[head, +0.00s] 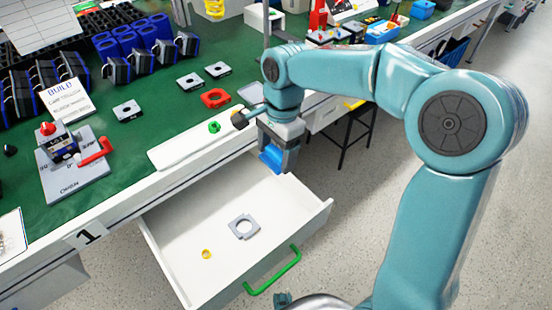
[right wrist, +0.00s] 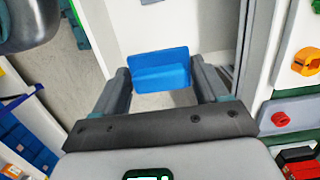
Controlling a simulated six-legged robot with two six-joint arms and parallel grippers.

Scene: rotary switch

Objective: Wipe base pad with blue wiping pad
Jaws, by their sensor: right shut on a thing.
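My right gripper (head: 277,160) hangs over the back right part of the open white drawer (head: 165,235), off the table's front edge. It is shut on a blue wiping pad (head: 270,157); the pad (right wrist: 160,71) also shows between both fingers in the right wrist view. A grey plate with a square hole (head: 244,226) lies in the drawer, apart from the pad. A grey base plate (head: 70,185) with a red handle stands on the table at the left. I cannot tell which piece is the base pad. My left gripper is out of view.
A small yellow ring (head: 206,254) lies in the drawer, which has a green handle (head: 273,272). A white strip with a green knob (head: 214,127) lies along the table edge. Several small plates and a red piece (head: 215,98) lie behind it. A dark stool (head: 350,130) stands beyond.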

